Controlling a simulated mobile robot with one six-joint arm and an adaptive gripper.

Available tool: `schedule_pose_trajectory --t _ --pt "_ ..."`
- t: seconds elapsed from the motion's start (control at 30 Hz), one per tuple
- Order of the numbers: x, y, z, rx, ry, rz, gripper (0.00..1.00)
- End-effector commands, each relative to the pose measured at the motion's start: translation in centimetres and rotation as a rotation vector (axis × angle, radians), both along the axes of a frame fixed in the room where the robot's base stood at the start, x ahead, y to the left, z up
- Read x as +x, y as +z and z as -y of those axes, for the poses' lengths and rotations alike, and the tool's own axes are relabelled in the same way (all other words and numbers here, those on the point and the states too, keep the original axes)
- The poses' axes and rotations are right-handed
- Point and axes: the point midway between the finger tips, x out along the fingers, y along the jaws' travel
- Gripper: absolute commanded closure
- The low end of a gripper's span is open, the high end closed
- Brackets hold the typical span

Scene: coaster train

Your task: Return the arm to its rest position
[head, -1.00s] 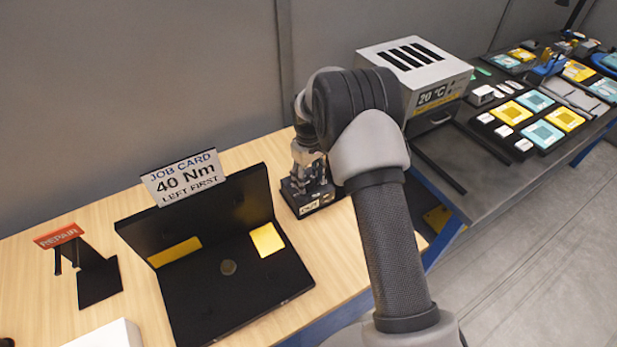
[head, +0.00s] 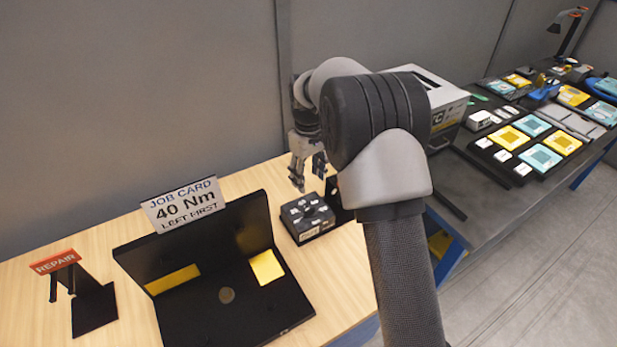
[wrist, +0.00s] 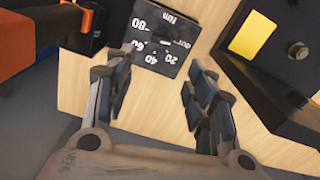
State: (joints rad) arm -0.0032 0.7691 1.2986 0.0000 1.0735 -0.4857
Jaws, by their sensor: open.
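My gripper (head: 308,170) is open and empty, pointing down above the light wood bench, just above and behind a small black dial box (head: 307,217). In the wrist view the open fingers (wrist: 160,105) show with nothing between them. The dial box (wrist: 163,38) lies beyond the fingertips there, with white numbers 20, 40, 60 and 80 on its top. My arm is raised and bent, and it hides part of the bench's right end and the box with the slotted top.
A black stand (head: 205,262) with a "40 Nm" job card (head: 184,204) is left of the dial box. A red REPAIR sign (head: 55,261) stands farther left. A dark table (head: 470,180) with yellow and teal trays is at right. An orange and black object (wrist: 35,45) shows in the wrist view.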

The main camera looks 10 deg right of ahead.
Motion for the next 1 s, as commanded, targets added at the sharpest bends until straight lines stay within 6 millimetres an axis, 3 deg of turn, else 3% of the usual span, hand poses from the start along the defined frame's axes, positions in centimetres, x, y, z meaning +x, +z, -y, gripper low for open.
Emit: schedule_pose_trajectory --t 0.27,0.37,0.47,0.7,0.83,1.0 --pt "0.0 0.1 0.0 0.0 -0.001 0.001 0.5" --pt "-0.6 1.3 0.0 -0.001 -0.012 0.014 0.5" --pt "-2.1 4.0 0.0 0.001 -0.041 0.042 0.5" --pt "-9.9 11.7 0.1 0.011 -0.156 0.137 0.5" --pt "-15.1 14.4 0.2 0.02 -0.22 0.189 0.5" --pt "-22.2 15.9 0.2 0.039 -0.302 0.258 0.5"
